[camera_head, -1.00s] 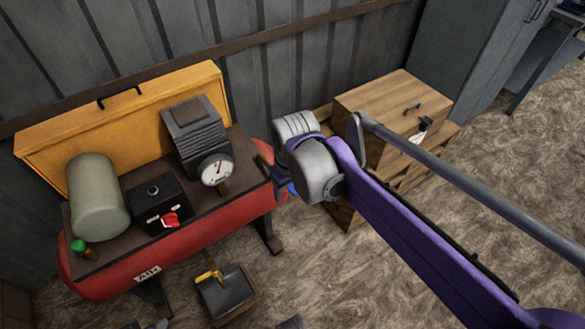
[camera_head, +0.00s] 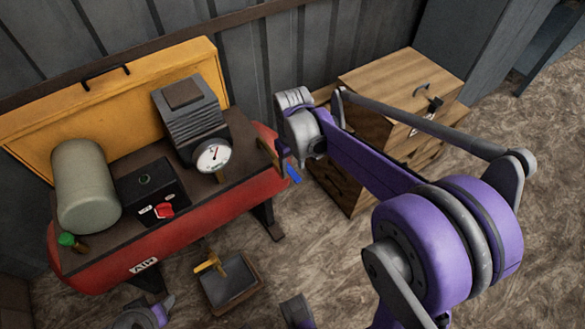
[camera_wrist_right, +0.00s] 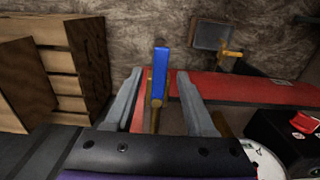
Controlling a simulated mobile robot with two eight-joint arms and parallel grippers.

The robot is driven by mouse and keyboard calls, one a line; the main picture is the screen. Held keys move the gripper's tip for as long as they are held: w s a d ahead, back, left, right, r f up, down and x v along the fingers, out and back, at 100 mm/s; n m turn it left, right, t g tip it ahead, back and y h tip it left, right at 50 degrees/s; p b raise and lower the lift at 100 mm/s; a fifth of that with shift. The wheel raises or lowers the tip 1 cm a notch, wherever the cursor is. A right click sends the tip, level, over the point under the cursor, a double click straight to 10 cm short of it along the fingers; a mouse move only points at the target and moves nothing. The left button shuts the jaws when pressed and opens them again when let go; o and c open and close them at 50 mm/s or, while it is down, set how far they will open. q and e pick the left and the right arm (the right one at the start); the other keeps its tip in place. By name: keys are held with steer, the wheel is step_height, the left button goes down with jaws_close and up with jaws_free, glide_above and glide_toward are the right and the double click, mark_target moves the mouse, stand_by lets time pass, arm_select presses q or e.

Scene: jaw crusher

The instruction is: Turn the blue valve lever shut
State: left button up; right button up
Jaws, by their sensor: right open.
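The blue valve lever (camera_head: 293,174) shows as a small blue strip beside the right end of the red air tank (camera_head: 205,213) in the head view. In the right wrist view the lever (camera_wrist_right: 160,75) is upright in the picture, on a brass-coloured fitting at the tank's end. My right gripper (camera_wrist_right: 160,80) is open, one finger on each side of the lever, with visible gaps between. In the head view my right gripper (camera_head: 282,150) is at the tank's right end, its fingers mostly hidden.
On the tank's top stand a motor with a round gauge (camera_head: 212,157), a black box with a red switch (camera_head: 152,193) and a grey cylinder (camera_head: 86,188). A wooden crate (camera_head: 350,180) stands close on the right. A pedal (camera_head: 230,282) is on the floor in front.

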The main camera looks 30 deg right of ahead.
steer(key=shift+f, duration=0.6)
jaws_close()
stand_by(1.1)
